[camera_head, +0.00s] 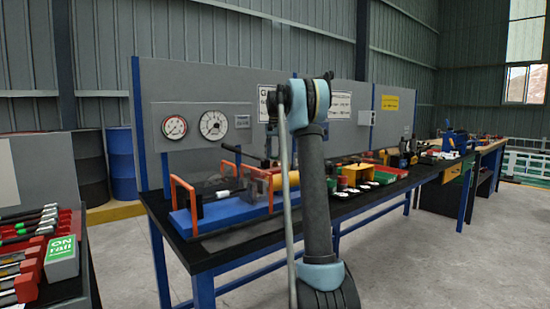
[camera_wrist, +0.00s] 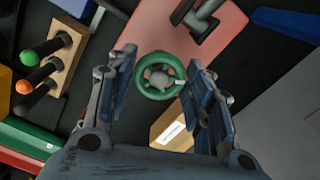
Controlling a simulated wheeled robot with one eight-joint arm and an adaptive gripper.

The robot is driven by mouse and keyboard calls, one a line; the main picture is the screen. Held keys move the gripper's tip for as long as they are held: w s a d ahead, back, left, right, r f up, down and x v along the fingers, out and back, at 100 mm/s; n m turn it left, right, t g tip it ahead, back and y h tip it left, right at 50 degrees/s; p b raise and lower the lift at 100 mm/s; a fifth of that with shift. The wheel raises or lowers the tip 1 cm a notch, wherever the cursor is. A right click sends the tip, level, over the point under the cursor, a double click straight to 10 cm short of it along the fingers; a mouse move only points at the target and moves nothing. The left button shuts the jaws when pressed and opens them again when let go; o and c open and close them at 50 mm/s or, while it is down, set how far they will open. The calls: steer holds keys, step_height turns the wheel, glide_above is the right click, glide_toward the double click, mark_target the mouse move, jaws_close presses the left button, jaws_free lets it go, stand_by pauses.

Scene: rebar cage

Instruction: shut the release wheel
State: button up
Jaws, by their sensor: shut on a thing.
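The green release wheel (camera_wrist: 160,95), a small ring with a pale hub, shows in the wrist view over a pinkish-red plate (camera_wrist: 218,35). My gripper (camera_wrist: 159,66) is shut on the wheel, with one blue-grey finger on each side of its rim. The exact contact at the fingertips is hard to see. In the head view my arm stands in front of the bench and hides the gripper, and I cannot make out the wheel there.
A wooden block (camera_wrist: 66,55) with green, orange and dark knobbed levers lies left in the wrist view. A tan box (camera_wrist: 172,133) with a white label is below the wheel.

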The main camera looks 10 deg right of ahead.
steer(key=m, duration=0.6)
steer(key=shift+w+a, duration=0.2)
steer(key=shift+m, duration=0.4)
steer(key=o, duration=1)
steer(key=shift+a, duration=0.1)
steer(key=shift+o, duration=0.2)
steer(key=shift+r, duration=0.1)
step_height(320, 180, up, 12)
steer(key=shift+f, duration=0.2)
